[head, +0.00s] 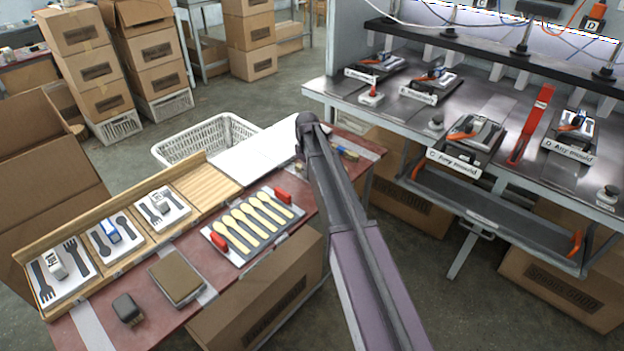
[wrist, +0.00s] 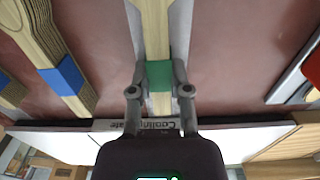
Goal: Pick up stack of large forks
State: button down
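In the wrist view, a stack of pale wooden cutlery with a green band (wrist: 159,76) runs up the middle of the picture. My gripper (wrist: 160,70) has one finger on each side of it, and both fingertips appear to touch the band. The ends of this stack are out of view or hidden, so I cannot tell its kind of cutlery. A second wooden stack with a blue band (wrist: 66,76) lies to the left, apart from my fingers. In the head view, my arm hides my gripper, and small banded stacks (head: 346,153) show just to its right on the red table.
The red table (head: 197,322) holds a wooden rack (head: 208,184) of cutlery moulds, a plate of yellow spoons (head: 244,247) and a white board (head: 255,160). A white basket (head: 205,139) stands behind. A metal bench (head: 480,105) with moulds is on the right. Cardboard boxes (head: 276,290) crowd the floor.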

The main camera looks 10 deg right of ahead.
jog(key=shift+r, duration=0.1)
dwell(0.4)
notch_tip(320, 180, up, 3)
jog(key=p, duration=0.3)
jog(key=shift+r, duration=0.15)
jog(key=shift+s+r+p, duration=0.15)
jog(key=shift+r+p, duration=0.1)
jog(key=shift+p, duration=0.3)
jog(key=s, duration=1)
jog(key=s+r+p, duration=0.1)
jog(key=s, duration=0.4)
jog(key=shift+s+a, duration=0.15)
jog(key=shift+s, duration=0.2)
jog(key=shift+r+p, duration=0.35)
jog(key=shift+r, duration=0.05)
notch_tip(320, 180, up, 26)
jog(key=p, duration=2.6)
jog(key=shift+w, duration=0.1)
